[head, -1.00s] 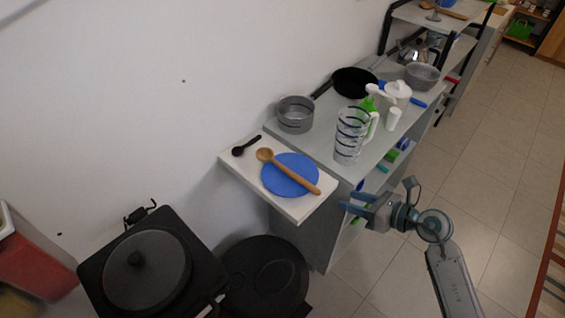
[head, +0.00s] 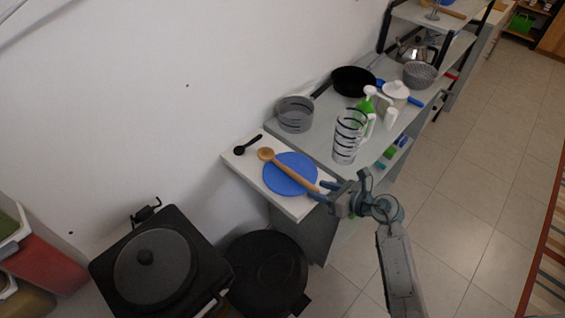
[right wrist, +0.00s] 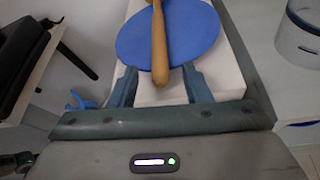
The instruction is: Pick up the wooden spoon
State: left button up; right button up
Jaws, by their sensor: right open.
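The wooden spoon (head: 286,165) lies across a round blue plate (head: 281,182) on a small white shelf (head: 237,160). Its bowl end points to the wall and its handle end toward my right gripper. My right gripper (head: 320,190) is open at the handle end. In the right wrist view, the spoon handle (right wrist: 159,50) runs down between the two open fingers (right wrist: 160,88), with a gap on each side. The blue plate (right wrist: 200,28) lies just beyond the fingertips. My left gripper is not in view.
A black spoon (head: 247,144) lies on the same shelf. A clear striped jug (head: 348,135), a grey pot (head: 295,114) and a green bottle (head: 367,102) stand on the grey counter beside it. A black hot plate with a lidded pan (head: 153,268) is below left.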

jog(key=shift+w+a+f, duration=0.25)
jog(key=shift+w+a, duration=0.1)
jog(key=shift+a, duration=0.05)
grip_shut()
jog(key=shift+r, duration=0.1)
